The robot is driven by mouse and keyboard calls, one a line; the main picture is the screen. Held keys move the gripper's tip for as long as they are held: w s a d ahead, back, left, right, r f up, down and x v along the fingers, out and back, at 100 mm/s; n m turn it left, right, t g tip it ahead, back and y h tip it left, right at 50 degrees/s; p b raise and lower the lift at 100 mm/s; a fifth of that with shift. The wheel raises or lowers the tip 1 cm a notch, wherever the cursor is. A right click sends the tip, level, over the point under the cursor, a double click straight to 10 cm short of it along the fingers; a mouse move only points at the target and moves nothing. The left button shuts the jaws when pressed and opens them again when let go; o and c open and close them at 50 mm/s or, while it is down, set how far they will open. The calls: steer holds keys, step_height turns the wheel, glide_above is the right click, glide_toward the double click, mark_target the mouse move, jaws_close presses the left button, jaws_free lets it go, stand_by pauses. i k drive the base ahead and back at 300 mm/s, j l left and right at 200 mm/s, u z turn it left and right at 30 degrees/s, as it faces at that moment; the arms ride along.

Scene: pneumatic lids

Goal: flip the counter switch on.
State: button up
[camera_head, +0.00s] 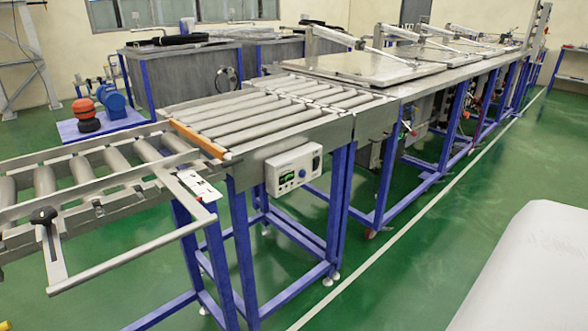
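The counter (293,168) is a small pale box fixed to the side of the roller conveyor's frame, near the middle of the picture. Its front has a small green-lit display (287,178), a blue round knob or button, and some small dark parts at its right side. The switch is too small to single out, and I cannot tell its position. My gripper is not in view. Nothing covers the counter's front.
The roller conveyor (265,114) stands on blue legs, with a lower roller section at the left. A metal handle bar (135,249) juts out at the front left. Flat metal lids (372,66) lie farther back. Green floor (420,235) is open in front of the counter.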

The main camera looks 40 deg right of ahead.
mark_target(315, 160)
steer(key=z, duration=1.35)
steer(key=i+l+z, duration=0.2)
steer(key=i, duration=0.25)
steer(key=i+z, duration=0.15)
steer(key=i, duration=0.3)
